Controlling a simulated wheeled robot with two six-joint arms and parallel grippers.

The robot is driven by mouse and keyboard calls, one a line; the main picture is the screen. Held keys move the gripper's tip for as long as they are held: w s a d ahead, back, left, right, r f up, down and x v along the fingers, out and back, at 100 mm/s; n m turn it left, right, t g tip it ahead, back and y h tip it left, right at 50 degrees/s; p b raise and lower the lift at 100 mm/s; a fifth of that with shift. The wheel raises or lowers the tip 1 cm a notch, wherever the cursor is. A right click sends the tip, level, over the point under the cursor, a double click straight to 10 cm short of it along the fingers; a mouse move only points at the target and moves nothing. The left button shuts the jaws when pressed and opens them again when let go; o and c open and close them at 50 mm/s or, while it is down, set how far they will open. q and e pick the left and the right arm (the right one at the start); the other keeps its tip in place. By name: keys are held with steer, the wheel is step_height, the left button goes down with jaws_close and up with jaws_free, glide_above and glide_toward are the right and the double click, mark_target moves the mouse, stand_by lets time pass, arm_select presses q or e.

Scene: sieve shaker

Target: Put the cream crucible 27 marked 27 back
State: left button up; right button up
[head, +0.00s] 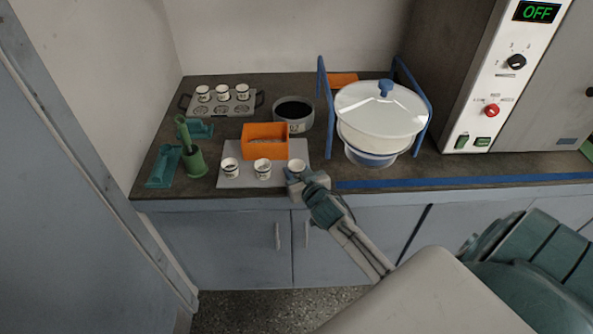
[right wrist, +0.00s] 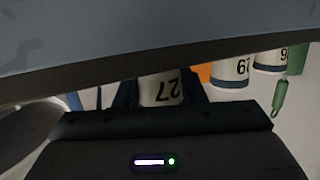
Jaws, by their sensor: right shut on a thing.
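The cream crucible 27 (head: 297,165) is at the right end of a row of three crucibles, at the front of a grey mat (head: 235,182). In the right wrist view the crucible 27 (right wrist: 160,90) shows its number upside down between the dark fingers. My right gripper (head: 298,178) is shut on it at the counter's front edge. I cannot tell whether its base touches the mat. A metal rack (head: 222,108) at the back left holds three similar crucibles. My left gripper is not in view.
Two crucibles (head: 263,169) (head: 230,168) stand left of the held one. An orange box (head: 265,142) is just behind. A dark bowl (head: 294,115), a large lidded white vessel (head: 380,115) between blue rails, and a green mortar (head: 194,162) stand nearby.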

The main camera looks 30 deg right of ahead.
steer(key=shift+f, duration=0.15)
steer(key=o, duration=1)
steer(key=shift+r, duration=0.3)
steer(key=b+v, duration=0.2)
steer(key=v, duration=1)
steer(key=shift+d+f, duration=0.1)
